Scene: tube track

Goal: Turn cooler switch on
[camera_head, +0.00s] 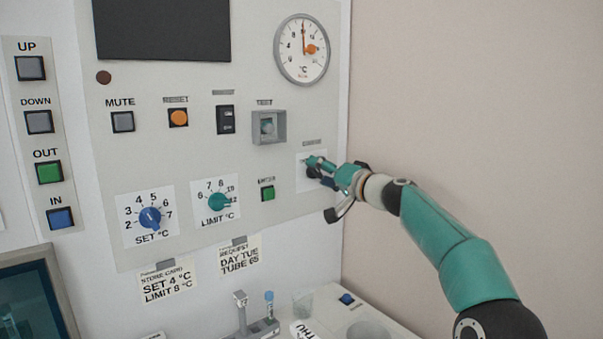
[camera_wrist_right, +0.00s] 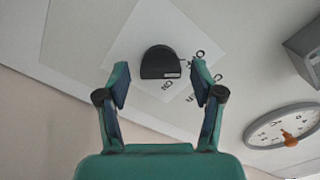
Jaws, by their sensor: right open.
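The cooler switch (camera_wrist_right: 160,62) is a black, rounded knob on a white card (camera_wrist_right: 185,30), with small lettering around it. In the wrist view it lies just beyond and between the two fingertips of my right gripper (camera_wrist_right: 161,82). The fingers are apart, with nothing between them. Whether they touch the knob I cannot tell. In the head view my right gripper (camera_head: 320,172) is at the panel's lower right and hides most of the switch; part of its white card (camera_head: 311,152) shows. The lettering is too small to tell the switch's setting. My left gripper is not in view.
The panel (camera_head: 262,85) also carries a gauge (camera_head: 290,62), a boxed TEST button (camera_head: 268,127), a small green button (camera_head: 267,193), and a teal LIMIT dial (camera_head: 218,202). A shelf (camera_head: 385,325) with a tube rack (camera_head: 262,328) is below. The right wall is bare.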

